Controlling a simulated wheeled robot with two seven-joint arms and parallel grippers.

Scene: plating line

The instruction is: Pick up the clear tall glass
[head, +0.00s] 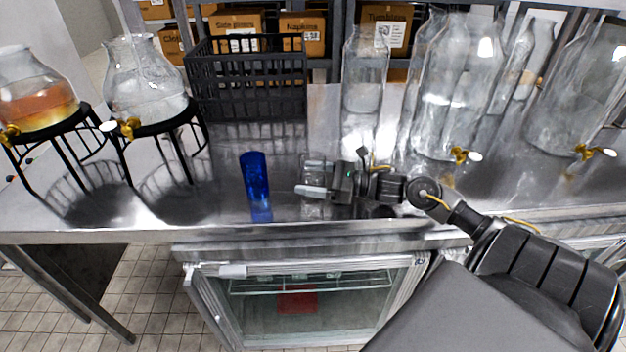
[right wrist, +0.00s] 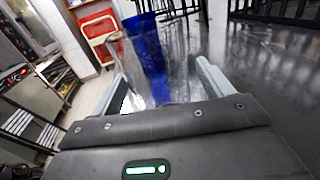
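The clear tall glass (head: 316,173) stands on the steel counter, right of a blue glass (head: 255,176). My right gripper (head: 306,177) reaches in from the right, with its fingers on either side of the clear glass. In the right wrist view, the clear glass (right wrist: 128,68) shows between the spread fingers of my right gripper (right wrist: 160,78), with the blue glass (right wrist: 149,50) beyond it. The fingers look open; whether one touches the glass is hard to tell. The lower part of the clear glass is hidden behind the gripper body there. My left gripper is not in view.
Two glass dispensers (head: 146,88) on black stands are at the left. A black crate (head: 246,85) stands at the back. Large clear dispensers (head: 455,90) with gold taps stand at the right. The counter's front edge (head: 130,236) is close. Bare counter lies left of the blue glass.

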